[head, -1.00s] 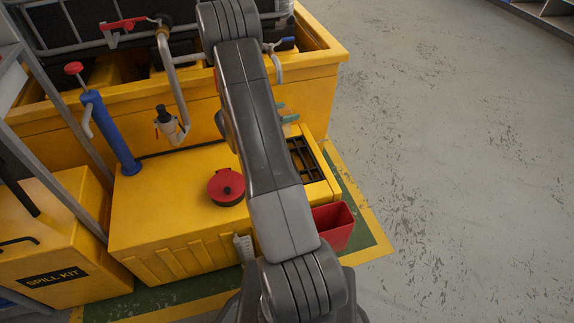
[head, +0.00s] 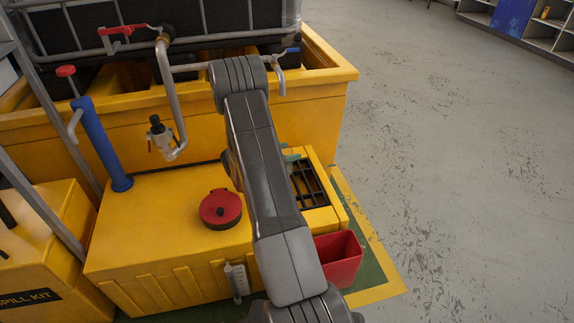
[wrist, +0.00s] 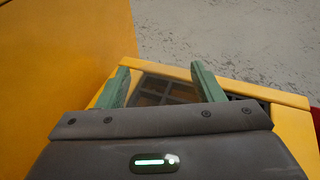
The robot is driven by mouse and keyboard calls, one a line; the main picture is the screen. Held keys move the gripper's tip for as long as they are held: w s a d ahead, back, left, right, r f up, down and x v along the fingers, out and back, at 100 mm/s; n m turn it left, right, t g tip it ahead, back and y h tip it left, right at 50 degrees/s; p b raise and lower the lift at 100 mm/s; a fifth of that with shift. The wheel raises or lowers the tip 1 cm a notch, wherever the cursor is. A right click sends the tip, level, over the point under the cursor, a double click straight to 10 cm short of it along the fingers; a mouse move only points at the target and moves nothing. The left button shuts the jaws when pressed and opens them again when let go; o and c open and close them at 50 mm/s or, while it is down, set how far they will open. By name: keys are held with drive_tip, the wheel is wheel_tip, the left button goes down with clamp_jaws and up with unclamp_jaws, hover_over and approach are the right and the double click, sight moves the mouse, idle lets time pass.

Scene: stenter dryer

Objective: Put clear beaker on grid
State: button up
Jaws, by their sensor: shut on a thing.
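My gripper (wrist: 160,86) shows two green fingers in the wrist view, held apart around a see-through thing, which I take to be the clear beaker (wrist: 150,86). Its outline is faint and its lower part is hidden by my gripper's body. The dark grid (head: 310,186) is set in the right end of the low yellow box in the head view. Bars of the grid (wrist: 184,92) show beyond and between the fingers in the wrist view. In the head view a green fingertip (head: 292,157) shows near the grid's back edge; my arm hides the rest.
A red-lidded cap (head: 220,208) and a blue post (head: 104,143) stand on the yellow box (head: 150,235). A pipe with a valve (head: 160,135) hangs behind. A red bin (head: 340,260) stands right; open floor lies beyond.

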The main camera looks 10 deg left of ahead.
drive_tip(key=shift+f+b, duration=0.5)
drive_tip(key=shift+f, duration=1.35)
drive_tip(key=shift+f, duration=0.1)
drive_tip(key=shift+f, duration=0.15)
drive_tip(key=o, duration=1.1)
drive_tip(key=shift+c, duration=0.2)
drive_tip(key=shift+r, duration=0.3)
drive_tip(key=p+v, duration=0.2)
drive_tip(key=v, duration=1)
drive_tip(key=shift+p, duration=0.4)
